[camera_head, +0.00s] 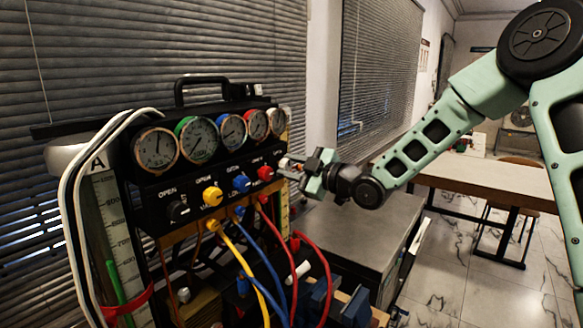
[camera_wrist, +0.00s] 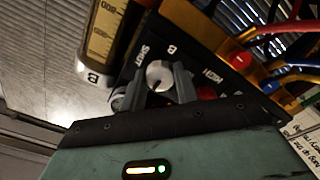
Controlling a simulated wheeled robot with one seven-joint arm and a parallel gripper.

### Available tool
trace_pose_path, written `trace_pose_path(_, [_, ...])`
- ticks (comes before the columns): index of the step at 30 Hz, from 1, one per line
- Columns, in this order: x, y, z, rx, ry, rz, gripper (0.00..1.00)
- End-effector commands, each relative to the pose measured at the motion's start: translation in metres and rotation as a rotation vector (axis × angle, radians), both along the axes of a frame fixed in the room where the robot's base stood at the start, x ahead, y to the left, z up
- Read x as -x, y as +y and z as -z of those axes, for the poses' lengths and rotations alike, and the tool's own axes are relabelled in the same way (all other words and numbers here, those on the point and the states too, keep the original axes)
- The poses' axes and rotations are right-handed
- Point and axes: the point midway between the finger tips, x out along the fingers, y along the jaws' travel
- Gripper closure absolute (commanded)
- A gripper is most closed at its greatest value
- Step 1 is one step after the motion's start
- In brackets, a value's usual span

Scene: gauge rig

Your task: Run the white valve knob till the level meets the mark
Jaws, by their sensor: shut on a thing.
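The white valve knob (camera_wrist: 158,74) sits on the black panel between my two fingers in the wrist view. My gripper (camera_wrist: 163,84) is shut on it, and it also shows at the right end of the gauge panel in the head view (camera_head: 293,168). A graduated tube (camera_wrist: 108,35) with a yellowish scale and a plate lettered B stands beside the knob. Column A (camera_head: 116,230) has a scale, a green strip and a red band low down. I cannot make out a level or mark on tube B.
The black panel carries several round gauges (camera_head: 157,149) and black, yellow (camera_head: 212,196), blue (camera_head: 241,183) and red (camera_head: 265,173) knobs. Yellow, blue and red hoses hang below. A grey cabinet (camera_head: 345,235) stands right of the rig, with a table (camera_head: 490,180) behind.

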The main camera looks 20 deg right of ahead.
Motion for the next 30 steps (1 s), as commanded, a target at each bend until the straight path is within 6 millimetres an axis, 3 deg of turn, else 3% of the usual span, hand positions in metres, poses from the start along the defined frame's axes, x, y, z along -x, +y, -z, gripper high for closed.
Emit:
trace_pose_path(11, [0.0005, 0.0001, 0.0006, -0.093, 0.07, -0.001, 0.92])
trace_pose_path(30, [0.0005, 0.0, -0.0006, -0.564, 0.412, 0.0, 0.92])
